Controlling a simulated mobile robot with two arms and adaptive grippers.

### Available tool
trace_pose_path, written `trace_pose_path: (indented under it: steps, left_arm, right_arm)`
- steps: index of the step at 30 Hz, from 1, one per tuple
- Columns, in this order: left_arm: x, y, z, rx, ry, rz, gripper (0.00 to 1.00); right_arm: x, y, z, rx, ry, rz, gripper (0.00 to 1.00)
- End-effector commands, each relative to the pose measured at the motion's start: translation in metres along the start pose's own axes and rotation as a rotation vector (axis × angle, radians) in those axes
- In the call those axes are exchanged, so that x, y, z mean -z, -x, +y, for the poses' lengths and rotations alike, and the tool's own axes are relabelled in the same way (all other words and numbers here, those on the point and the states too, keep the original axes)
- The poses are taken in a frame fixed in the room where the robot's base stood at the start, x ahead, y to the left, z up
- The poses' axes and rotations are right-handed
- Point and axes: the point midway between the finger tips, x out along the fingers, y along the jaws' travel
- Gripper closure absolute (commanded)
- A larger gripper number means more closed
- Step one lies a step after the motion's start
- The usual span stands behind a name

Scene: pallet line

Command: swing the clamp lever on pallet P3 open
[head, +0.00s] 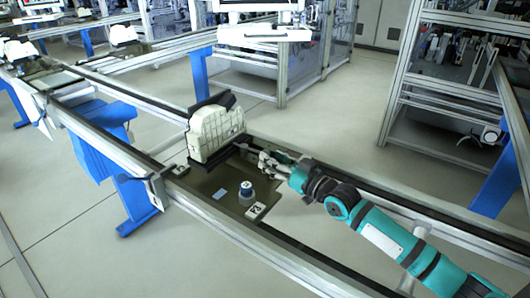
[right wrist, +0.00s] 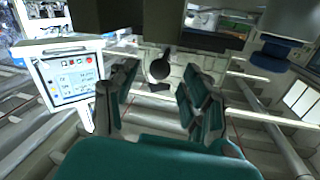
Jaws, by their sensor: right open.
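Pallet P3 (head: 217,205) sits on the conveyor rails, with a P3 tag (head: 256,211) at its near corner. A cream housing (head: 214,134) stands upright on it against a dark support. My right gripper (head: 264,160) is at the right side of the housing, fingers apart and empty. In the right wrist view a dark round knob (right wrist: 160,67), probably the end of the clamp lever, shows beyond and between the open fingers (right wrist: 158,95). It looks apart from both fingers. The lever itself is hard to make out in the head view. My left gripper is out of view.
Conveyor rails (head: 300,258) run along both sides of the pallet. A machine frame (head: 445,95) stands at the right, and a screen (right wrist: 72,78) shows left in the wrist view.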

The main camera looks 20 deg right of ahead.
Motion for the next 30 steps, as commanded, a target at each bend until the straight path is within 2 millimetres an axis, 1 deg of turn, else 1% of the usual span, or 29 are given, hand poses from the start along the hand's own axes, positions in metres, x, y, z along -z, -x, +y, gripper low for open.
trace_pose_path:
  steps: [1,3,7,12,18,19,27,30]
  left_arm:
    - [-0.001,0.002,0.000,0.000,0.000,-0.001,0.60]
    - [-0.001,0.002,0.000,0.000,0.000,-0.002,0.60]
    - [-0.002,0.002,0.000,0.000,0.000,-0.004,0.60]
    - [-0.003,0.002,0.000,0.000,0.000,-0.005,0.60]
    - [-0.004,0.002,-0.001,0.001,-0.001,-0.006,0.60]
    - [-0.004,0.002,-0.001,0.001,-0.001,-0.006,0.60]
    - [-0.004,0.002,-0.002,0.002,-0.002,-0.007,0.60]
    - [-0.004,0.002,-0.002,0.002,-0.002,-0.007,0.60]
  right_arm:
    - [0.002,-0.010,-0.001,0.001,0.000,0.002,0.52]
    - [0.001,-0.020,0.000,0.000,0.000,0.001,0.52]
    - [0.001,-0.033,-0.001,0.001,0.000,0.002,0.52]
    - [0.001,-0.038,0.000,0.000,0.001,0.001,0.52]
    - [0.000,-0.038,0.000,0.000,0.001,0.000,0.52]
    - [0.000,-0.038,0.000,0.000,0.001,0.000,0.53]
    - [0.000,-0.038,0.000,0.000,0.001,0.000,0.89]
    - [0.000,-0.038,0.000,0.000,0.001,0.000,1.00]
